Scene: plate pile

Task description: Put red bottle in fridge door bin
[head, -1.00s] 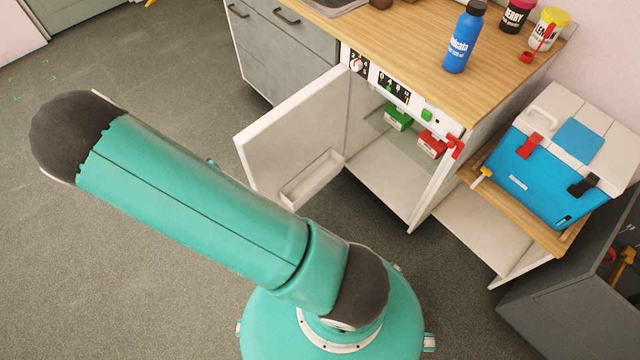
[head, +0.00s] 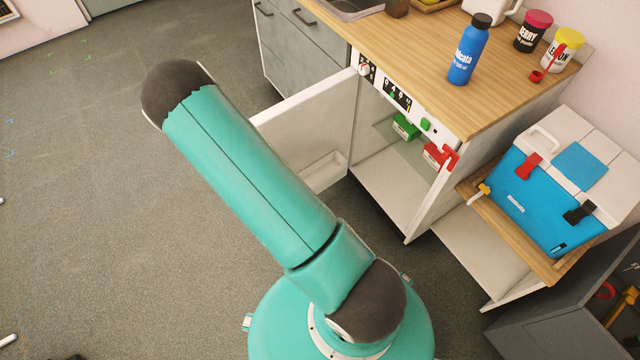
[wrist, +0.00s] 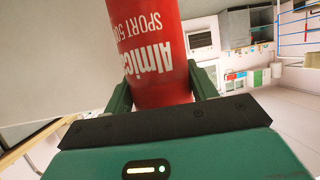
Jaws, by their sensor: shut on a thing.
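The red bottle (wrist: 150,60) with white lettering is held between the two dark green fingers of my gripper (wrist: 160,88) in the wrist view. My gripper is shut on it, and the bottle's far end runs out of the top of the picture. In the head view the gripper and the red bottle do not show. The fridge under the counter stands open, with its white door (head: 308,125) swung out to the left. The white door bin (head: 323,170) is low on the door's inner face, partly hidden by my arm. No item shows in its visible part.
A blue bottle (head: 468,50) and jars stand on the wooden counter (head: 425,60). A blue cooler (head: 545,200) sits at right.

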